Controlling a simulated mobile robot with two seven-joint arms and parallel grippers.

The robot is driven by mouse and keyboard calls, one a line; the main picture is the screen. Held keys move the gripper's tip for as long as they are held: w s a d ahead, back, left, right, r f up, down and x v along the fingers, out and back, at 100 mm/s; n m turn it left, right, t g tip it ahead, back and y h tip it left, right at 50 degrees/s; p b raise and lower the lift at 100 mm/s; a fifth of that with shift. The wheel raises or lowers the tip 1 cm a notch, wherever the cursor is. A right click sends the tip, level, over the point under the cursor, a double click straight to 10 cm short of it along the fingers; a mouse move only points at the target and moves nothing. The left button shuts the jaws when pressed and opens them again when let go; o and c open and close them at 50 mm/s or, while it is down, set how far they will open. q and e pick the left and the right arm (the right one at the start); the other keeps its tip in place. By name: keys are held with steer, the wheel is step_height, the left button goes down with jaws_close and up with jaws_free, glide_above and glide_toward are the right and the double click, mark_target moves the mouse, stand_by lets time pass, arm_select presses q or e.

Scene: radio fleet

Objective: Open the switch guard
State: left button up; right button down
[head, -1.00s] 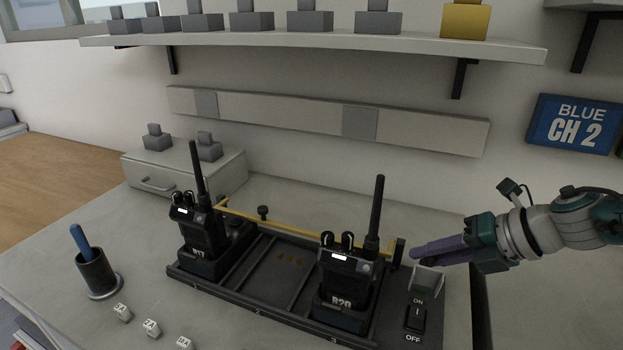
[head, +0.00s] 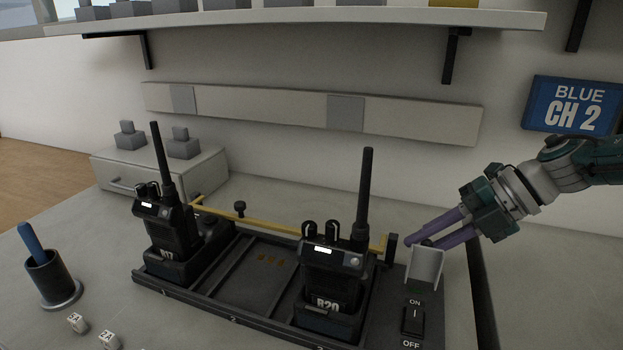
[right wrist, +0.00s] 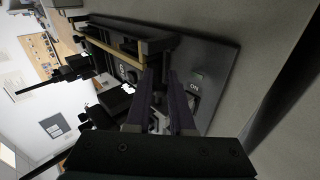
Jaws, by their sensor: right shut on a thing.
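The switch guard (head: 425,267) is a pale grey flap at the right end of the black charger rack. It stands raised, above the ON label. The black rocker switch (head: 413,320) below it is uncovered, between the ON and OFF labels. My right gripper (head: 424,246) comes in from the right, with its purple fingers at the guard's upper edge, shut on it. In the right wrist view the fingers (right wrist: 162,95) reach down beside the ON label; the grip itself is hard to make out there. My left gripper is not in view.
Two black radios (head: 333,268) (head: 168,229) with tall antennas stand in the rack (head: 258,318). A yellow bar (head: 290,227) runs behind them. A cup with a blue-handled tool (head: 52,280) and small white tags stand at left. A shelf (head: 300,22) hangs above.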

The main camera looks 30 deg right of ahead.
steer(key=c, duration=0.8)
jaws_free()
steer(key=shift+s+r, duration=0.15)
steer(key=p+v, duration=0.2)
steer(key=v, duration=0.7)
steer(key=shift+s+d+r+p, duration=0.1)
steer(key=shift+s+d+p, duration=0.1)
steer(key=shift+p, duration=0.2)
